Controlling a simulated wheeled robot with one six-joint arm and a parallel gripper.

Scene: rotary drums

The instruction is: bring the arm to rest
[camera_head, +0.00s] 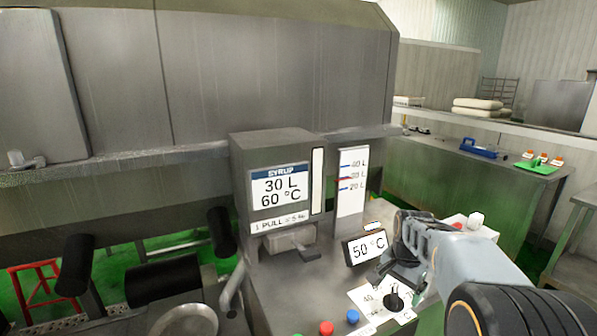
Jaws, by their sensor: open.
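My arm reaches in from the lower right in the head view, and my gripper (401,258) is at its far end, over the control panel (285,288). The gripper is open, and no object shows in it. It is seen from behind, so its fingertips are partly hidden. It is just right of a small display reading 50 °C (366,247) and above a black knob (393,298) on a white dial plate. I cannot tell whether it touches either one.
A grey syrup box (280,187) reading 30 L, 60 °C stands left of a level gauge (351,182). Red (326,328) and blue (352,316) buttons sit at the panel front. Black rollers (163,283) are at left. A counter with a blue toolbox (479,148) stands behind right.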

